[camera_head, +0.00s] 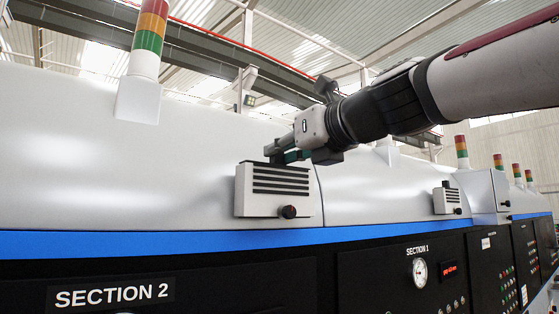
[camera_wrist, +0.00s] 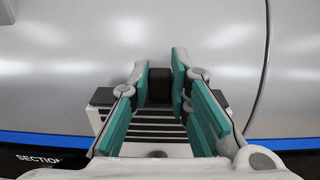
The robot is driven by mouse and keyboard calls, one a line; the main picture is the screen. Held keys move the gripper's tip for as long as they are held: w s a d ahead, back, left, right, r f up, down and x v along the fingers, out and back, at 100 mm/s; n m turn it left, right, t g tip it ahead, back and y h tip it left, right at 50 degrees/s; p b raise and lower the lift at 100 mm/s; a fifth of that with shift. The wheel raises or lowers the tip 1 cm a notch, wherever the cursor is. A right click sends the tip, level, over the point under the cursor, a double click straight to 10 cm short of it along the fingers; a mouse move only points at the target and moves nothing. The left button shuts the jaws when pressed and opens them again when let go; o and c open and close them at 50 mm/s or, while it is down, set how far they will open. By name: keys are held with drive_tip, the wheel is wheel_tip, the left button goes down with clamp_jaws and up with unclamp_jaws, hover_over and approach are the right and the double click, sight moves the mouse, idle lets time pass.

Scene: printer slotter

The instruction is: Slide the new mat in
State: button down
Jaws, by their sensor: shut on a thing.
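My gripper (camera_head: 284,156) is at the top of a white box with dark horizontal slats (camera_head: 262,206) on the machine's front. In the wrist view its teal fingers (camera_wrist: 160,78) are shut on a small black block (camera_wrist: 160,88), which looks like the mat's handle. Dark strips (camera_wrist: 103,97) show at the box's top edge on both sides of the fingers. The fingers hide much of the box top, so I cannot tell how deep the mat sits in it.
A dark knob (camera_head: 289,212) is at the box's lower right. A similar white box (camera_head: 440,206) is farther right. A signal tower (camera_head: 150,38) stands at upper left. A blue stripe (camera_head: 150,243) runs below, above black panels. Space above the box is open.

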drive_tip(key=shift+f, duration=0.1)
idle(0.3)
drive_tip(key=c, duration=1.4)
unclamp_jaws()
drive_tip(key=v, duration=1.2)
drive_tip(key=s+d+f+n+g+h, duration=0.25)
drive_tip(key=f+n, duration=0.55)
drive_tip(key=f, duration=0.4)
drive_tip(key=s+d+f+n+g+h, duration=0.1)
drive_tip(key=f+n+g+h, duration=0.15)
drive_tip(key=f+n, duration=0.75)
drive_tip(key=s+d+f+n+g+h, duration=0.1)
drive_tip(key=s+d+f+n, duration=0.1)
drive_tip(key=f, duration=0.5)
drive_tip(key=s+d+f+n+g+h, duration=0.1)
drive_tip(key=s+d+f+n+h, duration=0.1)
drive_tip(key=f, duration=0.5)
drive_tip(key=s+d+f+n+g+h, duration=0.1)
drive_tip(key=s+d+f+n+h, duration=0.1)
drive_tip(key=s+f+n, duration=0.3)
drive_tip(key=shift+d+f+n+g+b, duration=0.35)
drive_tip(key=shift+d+f+n+g, duration=0.05)
drive_tip(key=shift+d+f+n, duration=0.5)
